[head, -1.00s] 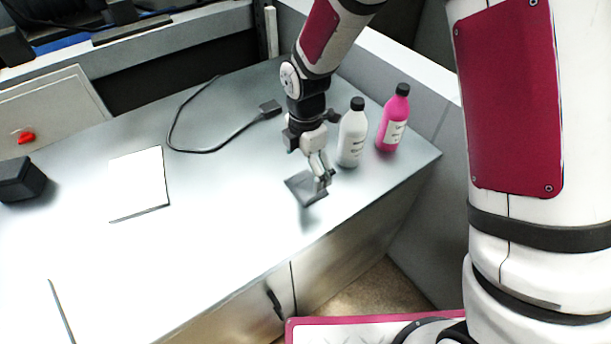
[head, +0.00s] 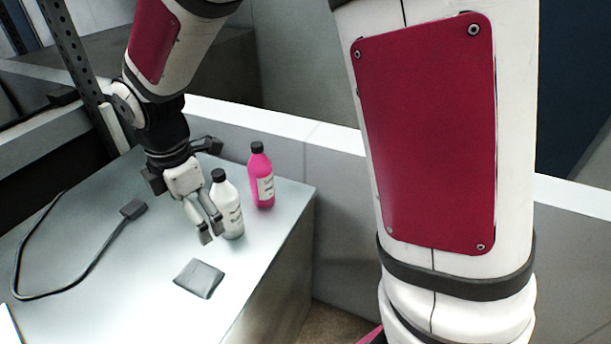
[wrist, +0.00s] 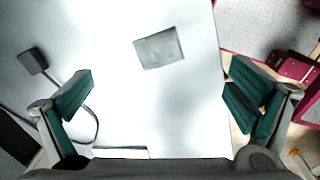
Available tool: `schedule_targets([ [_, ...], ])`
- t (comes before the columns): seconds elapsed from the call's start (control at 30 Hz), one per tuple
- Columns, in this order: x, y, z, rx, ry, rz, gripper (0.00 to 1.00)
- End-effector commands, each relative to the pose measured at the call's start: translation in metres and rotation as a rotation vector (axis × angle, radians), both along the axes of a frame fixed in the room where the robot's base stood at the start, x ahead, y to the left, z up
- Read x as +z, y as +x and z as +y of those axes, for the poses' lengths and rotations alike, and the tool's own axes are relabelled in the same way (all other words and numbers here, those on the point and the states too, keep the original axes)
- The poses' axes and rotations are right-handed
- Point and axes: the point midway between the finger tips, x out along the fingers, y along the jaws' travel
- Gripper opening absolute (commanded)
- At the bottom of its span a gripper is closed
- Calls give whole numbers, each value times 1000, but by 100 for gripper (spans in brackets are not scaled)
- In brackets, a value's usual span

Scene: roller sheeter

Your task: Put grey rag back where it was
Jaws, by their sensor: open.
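The grey rag (head: 199,279) lies folded into a small flat square on the metal table top, near its front edge. It also shows in the wrist view (wrist: 159,48), above the middle and between the lines of the fingers. My gripper (head: 211,231) is open and empty, raised above the table, behind the rag in the head view. In the wrist view my gripper (wrist: 157,98) has its green-padded fingers wide apart, with nothing between them. The rag and the fingers do not touch.
A white bottle (head: 229,212) with a black cap stands just right of my fingers, and a pink bottle (head: 262,182) stands behind it. A black cable with a plug (head: 133,209) lies at the left. The table front around the rag is clear.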

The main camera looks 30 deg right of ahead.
Motion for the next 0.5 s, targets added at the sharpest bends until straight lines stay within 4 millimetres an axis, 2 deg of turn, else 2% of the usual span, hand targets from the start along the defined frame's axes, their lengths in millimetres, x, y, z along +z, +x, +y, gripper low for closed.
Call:
schedule_targets([
  [0.03, 17, -5, -11, -87, 6, -29, 99],
  [0.2, 61, -27, -44, -398, 45, -103, 99],
  [0.5, 119, -83, -95, -941, 172, -216, 99],
])
